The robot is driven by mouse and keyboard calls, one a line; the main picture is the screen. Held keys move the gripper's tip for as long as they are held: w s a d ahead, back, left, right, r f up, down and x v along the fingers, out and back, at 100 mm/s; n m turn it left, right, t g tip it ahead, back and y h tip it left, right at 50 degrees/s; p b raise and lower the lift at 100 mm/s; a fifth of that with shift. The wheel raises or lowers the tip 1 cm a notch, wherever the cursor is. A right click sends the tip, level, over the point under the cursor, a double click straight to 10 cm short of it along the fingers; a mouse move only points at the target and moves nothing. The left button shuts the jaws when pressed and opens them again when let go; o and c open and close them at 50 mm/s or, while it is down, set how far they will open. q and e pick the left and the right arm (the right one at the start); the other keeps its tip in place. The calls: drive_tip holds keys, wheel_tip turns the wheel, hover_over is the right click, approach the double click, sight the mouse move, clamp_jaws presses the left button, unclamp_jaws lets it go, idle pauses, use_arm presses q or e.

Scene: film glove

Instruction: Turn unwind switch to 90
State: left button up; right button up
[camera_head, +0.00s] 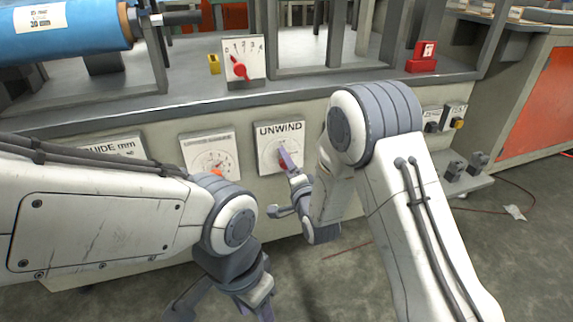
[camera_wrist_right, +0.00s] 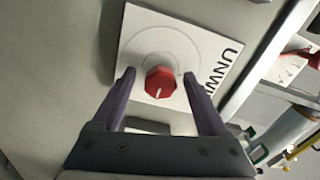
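The unwind switch is a red knob on a white plate marked UNWIND (camera_head: 281,132) on the front of the machine. In the right wrist view the red knob (camera_wrist_right: 160,82) has a white pointer line toward the bottom of the picture, and a thin arc is printed around it. My right gripper (camera_wrist_right: 160,84) is open, one finger on each side of the knob, with gaps between the fingers and the knob. In the head view my right gripper (camera_head: 284,160) partly hides the knob. My left gripper (camera_head: 225,312) hangs low in front of the machine, partly cut off; its opening is unclear.
A second dial plate (camera_head: 210,152) and a GUIDE mm plate (camera_head: 112,148) are to the left on the same panel. A gauge with a red pointer (camera_head: 241,62) stands on the ledge above. A blue roll (camera_head: 65,35) is at upper left. Small switches (camera_head: 457,122) sit at right.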

drive_tip(key=p+v, duration=0.2)
drive_tip(key=v, duration=0.8)
drive_tip(key=shift+s+p, duration=0.25)
drive_tip(key=shift+p, duration=0.1)
drive_tip(key=shift+r, duration=0.1)
